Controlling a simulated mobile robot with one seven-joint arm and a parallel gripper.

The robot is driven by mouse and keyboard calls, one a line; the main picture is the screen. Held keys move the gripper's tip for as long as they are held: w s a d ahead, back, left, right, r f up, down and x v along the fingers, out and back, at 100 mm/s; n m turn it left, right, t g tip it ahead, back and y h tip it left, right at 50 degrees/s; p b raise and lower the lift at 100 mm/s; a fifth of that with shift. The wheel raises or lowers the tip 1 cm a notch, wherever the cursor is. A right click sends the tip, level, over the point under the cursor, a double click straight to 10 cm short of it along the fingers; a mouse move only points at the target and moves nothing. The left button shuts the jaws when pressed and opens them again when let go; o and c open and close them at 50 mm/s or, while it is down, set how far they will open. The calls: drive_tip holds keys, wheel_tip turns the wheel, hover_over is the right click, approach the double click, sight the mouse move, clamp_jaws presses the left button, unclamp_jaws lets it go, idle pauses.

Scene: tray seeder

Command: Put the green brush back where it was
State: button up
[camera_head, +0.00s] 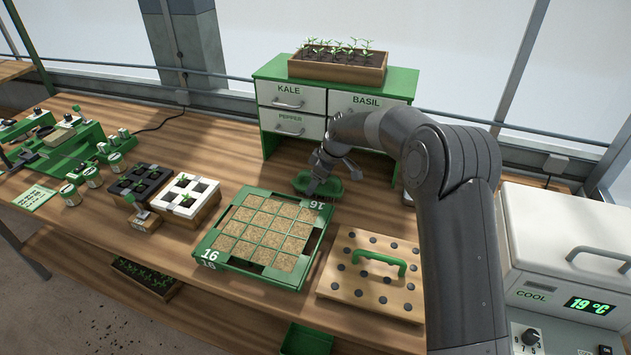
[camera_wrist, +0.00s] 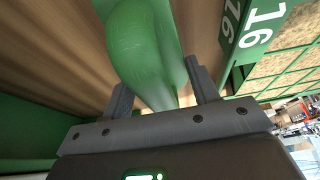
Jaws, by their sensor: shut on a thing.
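The green brush (camera_wrist: 145,50) sits between the two fingers of my gripper (camera_wrist: 163,88) in the wrist view. Its smooth rounded green body fills the upper middle of that view, and no bristles show. In the head view my gripper (camera_head: 318,178) points down over a green rounded shape (camera_head: 328,188), which looks like the brush. It is low over the bench, between the drawer cabinet and the seed tray. I cannot tell whether it touches the wood. My fingers partly hide it.
The green-framed tray marked 16 (camera_head: 208,253) lies just in front. A wooden board with a green handle (camera_head: 340,283) is to its right. The drawer cabinet (camera_head: 262,137) stands behind, topped by a seedling box (camera_head: 335,71). A cooler (camera_head: 560,240) is at the right.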

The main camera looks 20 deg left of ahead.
drive_tip(key=shift+f, duration=0.15)
drive_tip(key=o, duration=1)
drive_tip(key=shift+c, duration=0.2)
drive_tip(key=v, duration=1.2)
drive_tip(key=shift+d, duration=0.15)
drive_tip(key=s+d+r+m+t+h, duration=0.1)
drive_tip(key=s+d+r+m, duration=0.3)
drive_tip(key=d, duration=0.3)
drive_tip(key=s+d+r+m+t+h, duration=0.1)
drive_tip(key=s+d+r+m, duration=0.1)
drive_tip(key=s+d+r, duration=0.45)
drive_tip(key=s+d+r+m+t+h, duration=0.1)
drive_tip(key=s+d+r+m, duration=0.2)
drive_tip(key=s+d, duration=0.4)
drive_tip(key=s+d+f+m+t+h, duration=0.1)
drive_tip(key=s+d+f+m, duration=0.3)
drive_tip(key=s+d+m, duration=0.5)
drive_tip(key=s+d+t, duration=0.1)
drive_tip(key=s+d, duration=0.5)
drive_tip(key=s, duration=0.4)
drive_tip(key=shift+t, duration=0.3)
